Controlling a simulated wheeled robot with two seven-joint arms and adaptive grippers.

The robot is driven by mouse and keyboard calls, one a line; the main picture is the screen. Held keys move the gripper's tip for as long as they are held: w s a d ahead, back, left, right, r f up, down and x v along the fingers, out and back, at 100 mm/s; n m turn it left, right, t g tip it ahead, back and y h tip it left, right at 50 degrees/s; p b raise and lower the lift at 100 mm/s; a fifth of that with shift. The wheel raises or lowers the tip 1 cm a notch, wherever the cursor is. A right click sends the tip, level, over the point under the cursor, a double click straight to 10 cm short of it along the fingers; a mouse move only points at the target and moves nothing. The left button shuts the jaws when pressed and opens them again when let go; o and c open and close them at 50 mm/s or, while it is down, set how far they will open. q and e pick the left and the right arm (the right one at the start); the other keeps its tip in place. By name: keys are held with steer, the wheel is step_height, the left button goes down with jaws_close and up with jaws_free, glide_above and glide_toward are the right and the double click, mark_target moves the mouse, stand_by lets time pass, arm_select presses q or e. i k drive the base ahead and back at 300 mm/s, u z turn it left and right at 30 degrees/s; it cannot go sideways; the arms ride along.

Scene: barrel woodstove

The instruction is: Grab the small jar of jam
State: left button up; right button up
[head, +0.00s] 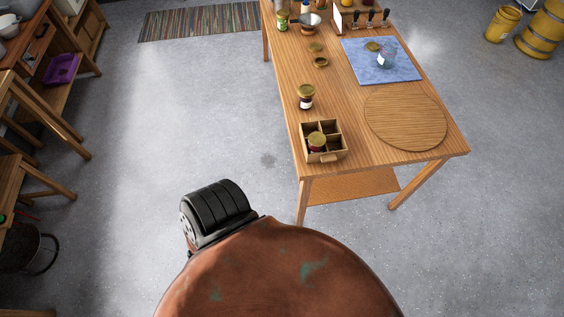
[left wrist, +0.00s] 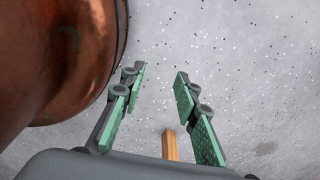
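A jar with a gold lid, dark contents and a pale label (head: 306,99) stands upright on the wooden table (head: 350,105), near its left edge. Another gold-lidded jar with dark red contents (head: 317,143) stands in a divided wooden crate (head: 328,157) at the table's near left corner. I cannot tell which is the small jam jar. My left gripper (left wrist: 160,73) is open in the left wrist view, with bare floor between its green-padded fingers and no jar there. Neither gripper shows in the head view.
Grey floor (head: 180,110) left of the table is open.

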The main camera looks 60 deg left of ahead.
mark_target(316, 140)
steer(key=z, duration=0.3)
steer(key=k, duration=0.45)
steer(key=u, duration=2.45)
